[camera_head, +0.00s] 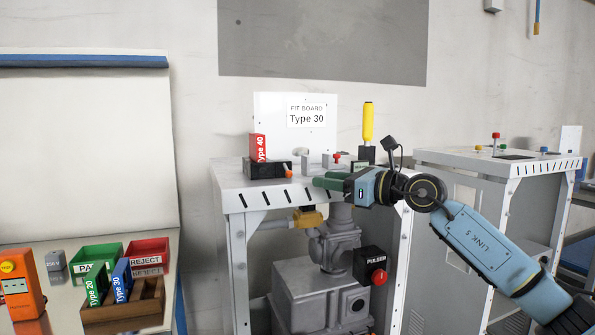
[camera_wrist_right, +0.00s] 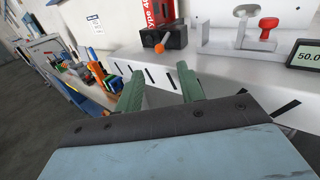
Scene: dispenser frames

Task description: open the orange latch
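The orange latch (camera_head: 289,174) is a small orange knob at the right front of a black block (camera_head: 263,169) on the white machine table. A red "Type 40" block (camera_head: 258,147) stands upright at the black block. In the right wrist view the orange latch (camera_wrist_right: 160,48) shows as a ball-ended lever on the black block (camera_wrist_right: 176,38). My right gripper (camera_head: 322,182) is at the table's front edge, right of the latch and apart from it. Its green fingers (camera_wrist_right: 159,84) are spread with nothing between them. My left gripper is not in view.
A clamp with a red knob (camera_head: 337,158) stands right of the latch. The "Fit board Type 30" panel (camera_head: 296,122) rises behind. A black "Pulser" box with a red button (camera_head: 370,267) is below. Coloured trays and a wooden rack (camera_head: 128,312) are at lower left.

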